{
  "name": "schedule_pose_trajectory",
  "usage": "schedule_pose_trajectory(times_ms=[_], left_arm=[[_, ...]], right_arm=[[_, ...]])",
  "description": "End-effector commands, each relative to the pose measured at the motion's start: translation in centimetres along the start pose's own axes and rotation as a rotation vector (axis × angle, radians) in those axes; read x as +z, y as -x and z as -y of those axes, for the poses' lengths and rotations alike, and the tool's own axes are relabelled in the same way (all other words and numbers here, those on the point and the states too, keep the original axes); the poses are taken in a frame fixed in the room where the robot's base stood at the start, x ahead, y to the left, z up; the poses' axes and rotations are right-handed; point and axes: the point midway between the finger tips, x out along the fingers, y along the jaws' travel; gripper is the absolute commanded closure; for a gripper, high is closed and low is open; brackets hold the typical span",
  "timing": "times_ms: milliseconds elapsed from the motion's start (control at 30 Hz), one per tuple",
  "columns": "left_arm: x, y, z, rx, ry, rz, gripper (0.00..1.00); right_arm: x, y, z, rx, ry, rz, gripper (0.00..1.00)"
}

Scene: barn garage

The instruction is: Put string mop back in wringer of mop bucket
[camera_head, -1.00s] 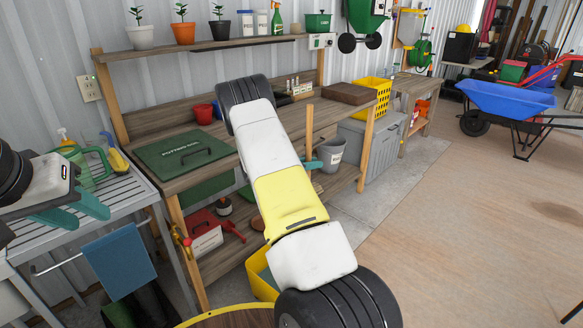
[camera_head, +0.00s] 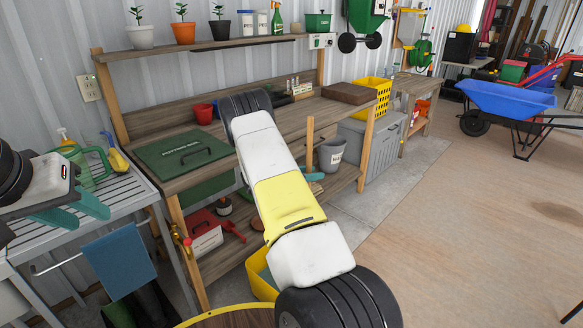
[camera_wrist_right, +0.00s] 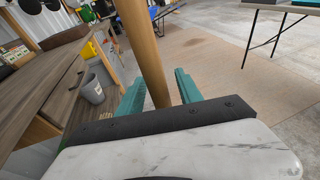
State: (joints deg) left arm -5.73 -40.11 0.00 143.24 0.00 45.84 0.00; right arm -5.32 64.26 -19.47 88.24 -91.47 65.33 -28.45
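The mop's wooden handle (camera_head: 310,142) stands roughly upright just beyond my right arm, in front of the workbench. In the head view, only a bit of that gripper (camera_head: 313,175) shows past my forearm. The mop's strings are hidden. A yellow container (camera_head: 259,272), possibly the mop bucket, shows partly behind my right arm; no wringer can be made out. My left gripper (camera_head: 76,208) is open and empty over the slatted table.
The wooden workbench (camera_head: 165,172) stands behind my right arm, with a grey bucket (camera_head: 331,155) on its lower shelf. The slatted table (camera_head: 128,205) is at left. A blue wheelbarrow (camera_head: 507,98) stands far right. Open floor (camera_head: 460,240) lies on the right.

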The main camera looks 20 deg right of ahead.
Motion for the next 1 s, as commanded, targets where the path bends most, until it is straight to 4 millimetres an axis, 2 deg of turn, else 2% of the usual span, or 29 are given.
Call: schedule_pose_trajectory(times_ms=[167,333,600,700,867,1000], left_arm=[[0.0,0.0,0.0,0.000,0.000,0.000,0.64],[0.0,0.0,0.0,0.000,0.000,0.000,0.64],[0.0,0.0,0.0,0.000,0.000,0.000,0.64],[0.0,0.0,0.0,0.000,0.000,0.000,0.64],[0.0,0.0,0.0,0.000,0.000,0.000,0.64],[0.0,0.0,0.0,0.000,0.000,0.000,0.64]], right_arm=[[0.4,0.1,0.0,0.000,-0.001,0.000,0.58],[0.2,2.6,-0.1,0.004,0.001,-0.001,0.58],[0.2,8.5,-0.1,0.004,0.000,-0.001,0.58],[0.2,10.1,-0.1,0.003,0.000,0.000,0.58],[0.3,11.7,0.0,0.001,-0.001,-0.001,0.58],[1.5,12.2,0.9,-0.031,-0.053,-0.042,0.58]])
